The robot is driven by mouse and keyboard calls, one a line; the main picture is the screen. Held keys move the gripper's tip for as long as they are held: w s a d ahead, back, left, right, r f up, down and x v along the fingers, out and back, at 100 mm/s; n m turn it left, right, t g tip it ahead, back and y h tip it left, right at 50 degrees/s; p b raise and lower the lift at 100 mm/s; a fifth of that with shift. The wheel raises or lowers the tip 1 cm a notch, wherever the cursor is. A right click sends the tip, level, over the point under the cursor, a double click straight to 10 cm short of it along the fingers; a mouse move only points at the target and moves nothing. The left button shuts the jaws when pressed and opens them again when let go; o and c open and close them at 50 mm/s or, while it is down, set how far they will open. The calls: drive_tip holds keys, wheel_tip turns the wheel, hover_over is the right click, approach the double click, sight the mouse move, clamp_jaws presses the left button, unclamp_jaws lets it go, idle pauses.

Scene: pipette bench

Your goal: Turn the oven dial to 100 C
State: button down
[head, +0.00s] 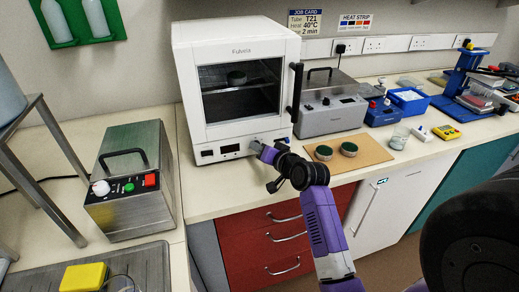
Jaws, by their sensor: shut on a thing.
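The white oven (186,95) stands on the bench at the back, its glass door closed and a dark round item visible inside. My gripper (256,146) reaches the right part of this panel and is shut on the oven dial, which the gripper mostly hides. The dial's pointer and scale cannot be read from here.
The oven's black door handle (296,92) stands out above my gripper. A wooden board (375,150) with two dark green round items lies to the right. A grey bath (330,118) stands beside the oven, and a steel box (130,205) stands at front left.

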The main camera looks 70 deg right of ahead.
drive_tip(key=m+b, duration=0.1)
drive_tip(key=m+t+b, duration=0.2)
drive_tip(key=m, duration=0.1)
drive_tip(key=shift+s+d+f+y, duration=0.15)
drive_tip(key=shift+f+y, duration=0.15)
drive_tip(key=shift+f, duration=0.05)
drive_tip(key=m+t+b, duration=0.2)
drive_tip(key=m+b, duration=0.1)
drive_tip(key=m, duration=0.1)
drive_tip(key=shift+m, duration=0.3)
drive_tip(key=c, duration=1.1)
unclamp_jaws()
drive_tip(key=shift+c, duration=0.2)
drive_tip(key=shift+b+v, duration=0.65)
drive_tip(key=shift+v, duration=3.25)
drive_tip(key=shift+f, duration=0.25)
